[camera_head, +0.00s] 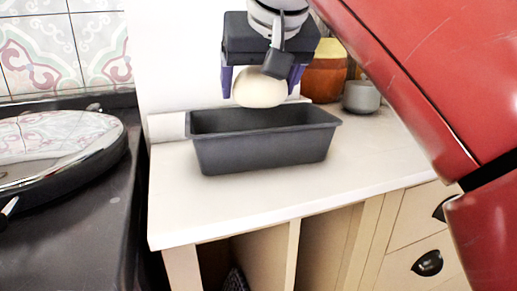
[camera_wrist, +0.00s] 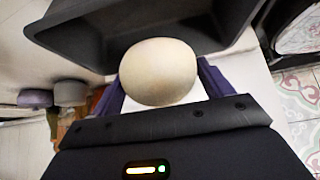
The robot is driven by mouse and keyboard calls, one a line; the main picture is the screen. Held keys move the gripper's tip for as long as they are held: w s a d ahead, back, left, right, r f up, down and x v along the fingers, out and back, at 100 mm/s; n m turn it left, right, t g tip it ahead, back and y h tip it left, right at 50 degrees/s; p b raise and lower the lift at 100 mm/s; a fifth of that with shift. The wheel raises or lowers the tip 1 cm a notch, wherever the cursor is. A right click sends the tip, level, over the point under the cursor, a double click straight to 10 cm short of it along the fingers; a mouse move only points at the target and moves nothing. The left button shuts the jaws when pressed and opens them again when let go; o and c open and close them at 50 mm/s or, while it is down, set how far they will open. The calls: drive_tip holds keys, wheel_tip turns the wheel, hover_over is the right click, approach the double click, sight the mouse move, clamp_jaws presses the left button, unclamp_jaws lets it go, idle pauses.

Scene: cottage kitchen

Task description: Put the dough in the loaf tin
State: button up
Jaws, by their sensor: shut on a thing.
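A pale round ball of dough (camera_head: 259,89) is held between the fingers of my gripper (camera_head: 262,84). In the wrist view the dough (camera_wrist: 158,72) sits between the two purple fingers of my gripper (camera_wrist: 160,84), which are shut on it. The dark grey loaf tin (camera_head: 262,150) stands on the white counter. In the head view the dough appears just above the tin's far rim, near the middle of its length. The tin (camera_wrist: 75,45) also shows beyond the dough in the wrist view. Part of the tin's inside is hidden from the head view.
An orange-brown pot (camera_head: 324,75) and a small grey pot (camera_head: 361,97) stand behind the tin to the right. A dark stove with a round shiny lid (camera_head: 60,148) is at the left. The white counter (camera_head: 235,205) in front of the tin is clear.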

wheel_tip(320, 180, down, 8)
drive_tip(key=shift+b, duration=1.15)
drive_tip(key=shift+f, duration=0.2)
drive_tip(key=o, duration=1.4)
drive_tip(key=shift+r, duration=0.1)
